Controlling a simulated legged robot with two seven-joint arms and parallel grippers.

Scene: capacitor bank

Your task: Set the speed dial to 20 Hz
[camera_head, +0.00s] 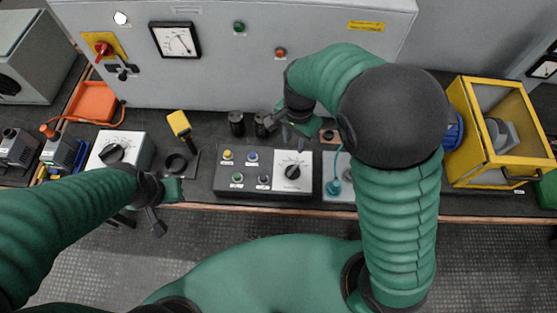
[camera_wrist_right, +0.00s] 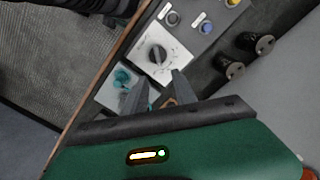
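A control box (camera_head: 228,187) stands on the bench in front of the cabinet. On its right part is a white plate with a black dial (camera_head: 292,171), which also shows in the right wrist view (camera_wrist_right: 158,54). The scale marks are too small to read. My right gripper (camera_head: 294,132) is just behind the dial, apart from it. In the right wrist view its two fingers (camera_wrist_right: 160,78) are spread with nothing between them, and the dial lies beyond the tips. My left gripper (camera_head: 165,205) is by the bench's front edge, left of the control box; its opening is unclear.
Another white box with a black dial (camera_head: 112,153) stands on the left. Two black cylinders (camera_head: 237,123) stand behind the control box. A yellow-handled tool (camera_head: 180,124) stands between the boxes. A grey panel with a teal part (camera_head: 333,187) is right of it, and a yellow-framed case (camera_head: 488,157) farther right.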

